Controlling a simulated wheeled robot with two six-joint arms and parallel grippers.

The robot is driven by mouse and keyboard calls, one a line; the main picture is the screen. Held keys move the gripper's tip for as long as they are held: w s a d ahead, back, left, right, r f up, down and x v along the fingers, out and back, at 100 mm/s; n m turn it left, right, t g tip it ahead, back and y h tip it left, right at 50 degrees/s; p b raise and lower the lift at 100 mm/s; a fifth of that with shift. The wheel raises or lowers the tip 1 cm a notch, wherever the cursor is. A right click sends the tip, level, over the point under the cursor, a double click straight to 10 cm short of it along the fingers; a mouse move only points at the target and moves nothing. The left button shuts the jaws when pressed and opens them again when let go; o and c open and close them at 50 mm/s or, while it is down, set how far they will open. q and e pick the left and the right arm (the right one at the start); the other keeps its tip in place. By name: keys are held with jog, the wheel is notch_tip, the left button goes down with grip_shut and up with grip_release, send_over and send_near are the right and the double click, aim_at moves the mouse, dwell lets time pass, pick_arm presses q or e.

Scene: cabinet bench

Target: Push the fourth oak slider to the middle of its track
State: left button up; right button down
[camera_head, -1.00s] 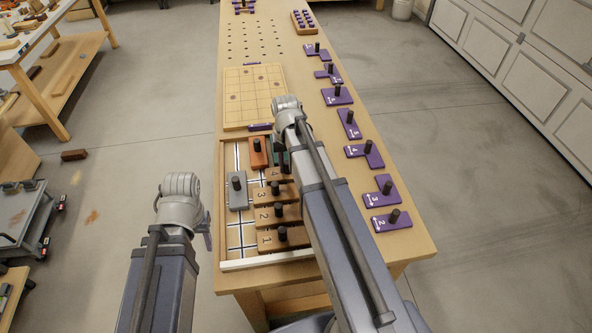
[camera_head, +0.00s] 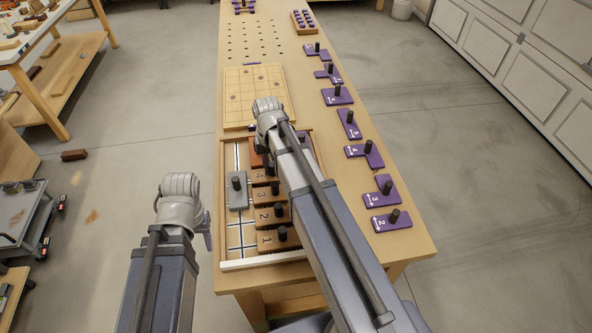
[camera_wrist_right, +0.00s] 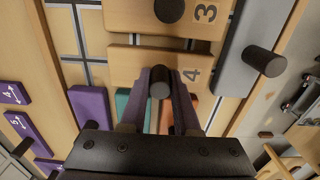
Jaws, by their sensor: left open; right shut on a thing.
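The fourth oak slider (camera_head: 258,174), marked 4, lies in the tray above the slider marked 3 (camera_head: 260,195). Its right part is hidden behind my right arm in the head view. In the right wrist view the fourth slider (camera_wrist_right: 128,62) shows its number beside a dark peg. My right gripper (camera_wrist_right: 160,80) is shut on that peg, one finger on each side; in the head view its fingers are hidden. My left gripper (camera_head: 208,232) is open and empty, left of the tray and apart from it.
A grey slider (camera_head: 237,202) stands close to the left end of the fourth slider; I cannot tell if they touch. Orange (camera_wrist_right: 190,103) and teal (camera_wrist_right: 122,101) blocks lie beside the fourth slider. Purple pieces (camera_head: 392,220) line the bench's right side.

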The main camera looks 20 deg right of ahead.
aim_at(272, 164)
jog(key=c, duration=0.6)
grip_release()
jog(key=shift+c, duration=0.2)
notch_tip(272, 164, up, 8)
jog(key=p, duration=0.7)
jog(key=shift+f+p, duration=0.15)
jog(key=shift+p, duration=0.2)
jog(key=shift+f, duration=0.1)
